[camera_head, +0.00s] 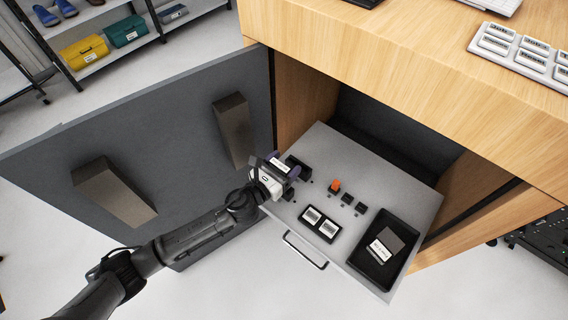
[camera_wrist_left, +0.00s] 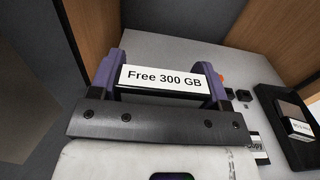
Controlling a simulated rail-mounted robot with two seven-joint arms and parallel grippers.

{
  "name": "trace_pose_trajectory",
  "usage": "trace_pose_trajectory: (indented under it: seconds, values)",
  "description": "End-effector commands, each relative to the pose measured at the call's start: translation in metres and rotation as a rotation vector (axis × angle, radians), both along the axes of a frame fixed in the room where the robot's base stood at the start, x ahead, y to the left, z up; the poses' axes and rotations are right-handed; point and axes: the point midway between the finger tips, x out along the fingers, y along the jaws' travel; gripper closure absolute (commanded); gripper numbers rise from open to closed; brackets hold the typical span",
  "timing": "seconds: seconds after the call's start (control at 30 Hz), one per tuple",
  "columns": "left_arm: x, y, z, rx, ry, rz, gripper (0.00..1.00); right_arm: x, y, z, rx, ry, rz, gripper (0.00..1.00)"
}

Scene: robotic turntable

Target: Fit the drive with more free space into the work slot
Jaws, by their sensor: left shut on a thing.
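My left gripper (camera_head: 284,170) is over the left side of the pulled-out grey drawer shelf. In the left wrist view its purple fingers (camera_wrist_left: 160,82) are shut on a drive (camera_wrist_left: 163,79) whose white label reads "Free 300 GB"; the drive's body is mostly hidden. A dark block (camera_head: 299,168), possibly a slot, is right beside the gripper, partly hidden by it. Another drive (camera_head: 385,242) with a white label lies in the black tray (camera_head: 364,262) at the shelf's right; its label is too small to read. My right gripper is not in view.
The grey shelf (camera_head: 333,150) also carries an orange piece (camera_head: 335,186), small black blocks (camera_head: 347,199) and a black holder with two white labels (camera_head: 320,224). An open grey door (camera_head: 170,130) stands left. A wooden worktop (camera_head: 400,60) overhangs behind.

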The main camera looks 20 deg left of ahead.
Motion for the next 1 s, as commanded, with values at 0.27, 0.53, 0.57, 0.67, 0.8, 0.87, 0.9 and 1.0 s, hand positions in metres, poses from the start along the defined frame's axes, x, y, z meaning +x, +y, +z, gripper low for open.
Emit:
trace_pose_trajectory:
  seconds: [0.27, 0.53, 0.57, 0.67, 0.8, 0.87, 0.9, 1.0]
  values:
    - [0.0, 0.0, -0.001, 0.0, -0.001, 0.0, 0.56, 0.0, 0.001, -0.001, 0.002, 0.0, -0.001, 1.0]
    - [0.0, 0.0, -0.008, 0.0, -0.001, 0.0, 0.56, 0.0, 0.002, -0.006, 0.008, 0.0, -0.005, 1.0]
    - [0.0, 0.0, -0.008, 0.0, -0.001, 0.0, 0.56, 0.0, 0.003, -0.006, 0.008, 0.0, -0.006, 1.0]
    - [0.0, 0.0, -0.011, 0.0, -0.001, 0.0, 0.56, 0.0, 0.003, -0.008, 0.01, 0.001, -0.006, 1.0]
    - [0.0, 0.0, -0.014, 0.0, -0.001, 0.0, 0.56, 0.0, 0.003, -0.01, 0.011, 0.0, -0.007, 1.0]
    - [0.0, 0.0, -0.015, 0.0, -0.001, 0.0, 0.56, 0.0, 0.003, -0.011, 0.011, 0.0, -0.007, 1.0]
    - [0.0, 0.0, -0.016, 0.0, -0.001, 0.0, 0.56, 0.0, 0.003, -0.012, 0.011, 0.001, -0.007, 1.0]
    - [0.0, 0.0, -0.019, -0.001, -0.001, 0.0, 0.56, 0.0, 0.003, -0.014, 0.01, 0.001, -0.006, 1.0]
